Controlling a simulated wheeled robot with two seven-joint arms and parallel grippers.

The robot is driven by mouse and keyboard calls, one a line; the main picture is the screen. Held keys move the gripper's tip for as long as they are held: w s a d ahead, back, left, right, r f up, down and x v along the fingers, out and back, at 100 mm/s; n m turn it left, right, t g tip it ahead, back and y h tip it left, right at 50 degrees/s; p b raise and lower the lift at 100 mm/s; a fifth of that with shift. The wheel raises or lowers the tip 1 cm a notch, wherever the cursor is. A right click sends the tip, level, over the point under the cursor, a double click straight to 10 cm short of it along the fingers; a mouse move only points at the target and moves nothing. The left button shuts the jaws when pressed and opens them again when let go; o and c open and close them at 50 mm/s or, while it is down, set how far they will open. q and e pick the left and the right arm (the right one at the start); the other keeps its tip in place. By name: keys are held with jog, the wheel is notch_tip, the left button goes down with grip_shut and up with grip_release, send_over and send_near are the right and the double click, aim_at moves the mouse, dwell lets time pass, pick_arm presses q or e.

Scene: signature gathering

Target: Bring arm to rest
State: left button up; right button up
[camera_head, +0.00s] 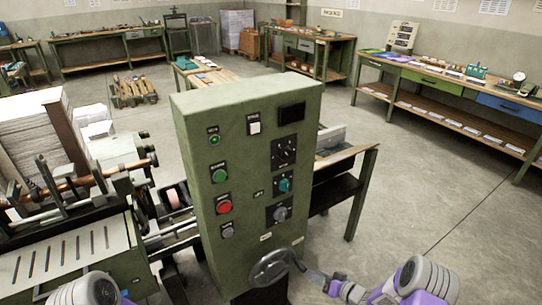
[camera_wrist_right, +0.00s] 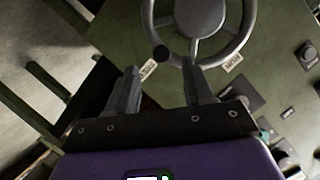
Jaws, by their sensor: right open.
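My right gripper (camera_head: 316,276) is at the lower middle of the head view, just right of the grey handwheel (camera_head: 270,268) on the green control cabinet (camera_head: 190,110). In the right wrist view its two fingers (camera_wrist_right: 160,78) are apart with nothing between them. I cannot tell whether a finger touches the knob. Of my left arm, only a rounded link (camera_head: 88,291) shows at the lower left; its gripper is out of view.
The cabinet front carries several buttons and dials (camera_head: 284,152). A machine with rollers (camera_head: 70,190) and a paper stack (camera_head: 35,140) stands at the left. A small table (camera_head: 345,160) is behind the cabinet. Workbenches (camera_head: 440,82) line the walls. The floor (camera_head: 420,185) at right is clear.

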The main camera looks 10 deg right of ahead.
jog(key=s+a+f+m+g+h+p, duration=0.1)
jog(key=s+a+f+m+g+h, duration=0.2)
jog(key=s+a, duration=0.4)
jog(key=s+a+f+g, duration=0.1)
jog(key=s+a+g, duration=0.3)
jog(key=s, duration=0.5)
jog(key=s+a+f+n+g+h+p, duration=0.1)
jog(key=s+a+g, duration=0.3)
jog(key=s, duration=0.6)
jog(key=shift+s+a, duration=0.2)
jog(key=shift+a, duration=0.25)
jog(key=shift+c, duration=0.5)
jog(key=shift+c, duration=0.4)
jog(key=shift+w, duration=0.1)
